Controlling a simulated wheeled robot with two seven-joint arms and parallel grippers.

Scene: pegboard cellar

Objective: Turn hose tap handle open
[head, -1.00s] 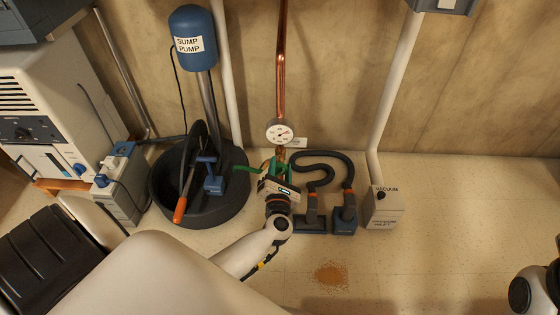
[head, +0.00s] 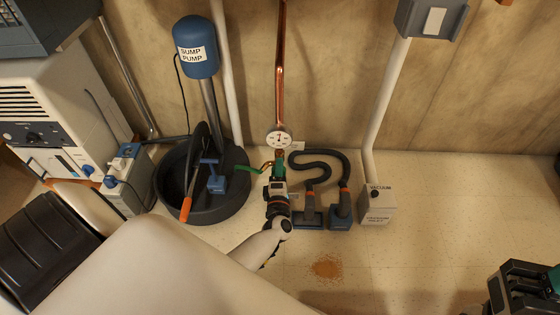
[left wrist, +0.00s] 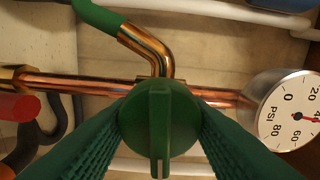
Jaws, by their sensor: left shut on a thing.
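The hose tap handle (left wrist: 158,104) is a round green knob with a raised bar across it; in the left wrist view the bar stands vertical, with a pale mark at its lower end. It sits on a copper pipe (left wrist: 80,86), below a copper elbow with a green hose (left wrist: 98,16). My left gripper (left wrist: 160,130) is shut on the handle, one green ribbed finger on each side. In the head view, my left gripper (head: 278,176) covers the tap at the foot of the copper pipe. My right gripper (head: 525,288) is at the lower right, partly cut off, its jaws unclear.
A pressure gauge (head: 278,138) sits on the pipe just above the tap. A black sump basin (head: 225,208) with a blue pump (head: 195,48) stands left. A vacuum hose (head: 325,157) and vacuum inlet box (head: 377,207) are right. The floor at right is mostly clear, with a brown spill (head: 326,268).

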